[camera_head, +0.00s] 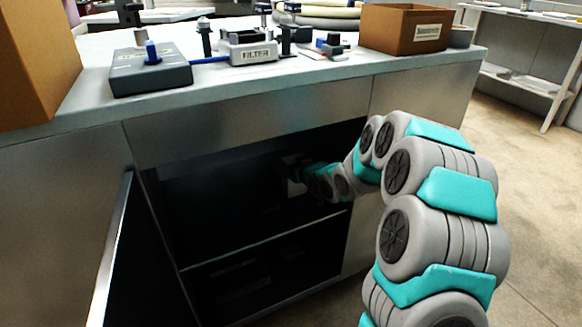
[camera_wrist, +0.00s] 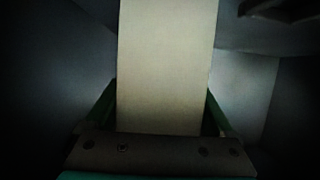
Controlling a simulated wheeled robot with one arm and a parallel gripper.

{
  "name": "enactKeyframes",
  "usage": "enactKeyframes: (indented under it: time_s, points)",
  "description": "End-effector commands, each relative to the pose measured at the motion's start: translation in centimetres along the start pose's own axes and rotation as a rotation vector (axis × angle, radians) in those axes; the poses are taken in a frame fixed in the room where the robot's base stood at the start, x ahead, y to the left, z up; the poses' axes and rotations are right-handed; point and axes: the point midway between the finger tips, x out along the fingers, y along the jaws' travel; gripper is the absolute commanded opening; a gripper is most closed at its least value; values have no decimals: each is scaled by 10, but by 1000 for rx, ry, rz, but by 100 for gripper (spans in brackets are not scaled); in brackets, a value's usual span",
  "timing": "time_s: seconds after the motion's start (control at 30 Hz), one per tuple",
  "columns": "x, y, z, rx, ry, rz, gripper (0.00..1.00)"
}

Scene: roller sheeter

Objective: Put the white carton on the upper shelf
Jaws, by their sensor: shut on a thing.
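The white carton (camera_wrist: 167,65) fills the middle of the wrist view as a pale upright face between the two fingers of my gripper (camera_wrist: 160,112). My gripper is shut on it. In the head view my gripper (camera_head: 308,177) reaches into the dark open cabinet, above the upper shelf (camera_head: 262,242), whose light front edge crosses the opening. The carton (camera_head: 295,187) shows there only as a dim pale patch. I cannot tell whether its bottom touches the shelf.
The cabinet door (camera_head: 112,255) stands open at the left. Dim items lie on the lower level. The worktop (camera_head: 225,92) above holds a grey device (camera_head: 150,75), a filter box (camera_head: 254,48) and cardboard boxes (camera_head: 403,28). Dark cabinet walls surround the carton in the wrist view.

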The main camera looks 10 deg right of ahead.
Motion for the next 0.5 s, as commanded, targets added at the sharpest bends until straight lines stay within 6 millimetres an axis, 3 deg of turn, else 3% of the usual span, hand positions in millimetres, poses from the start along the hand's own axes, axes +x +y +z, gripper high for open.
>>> enactKeyframes:
  time_s: [0.1,0.13,0.23,0.5]
  points:
    - [1,0,3,0,0,0,21]
    - [1,0,3,0,-1,0,88]
    - [1,0,2,0,0,0,100]
    - [0,0,1,0,0,0,100]
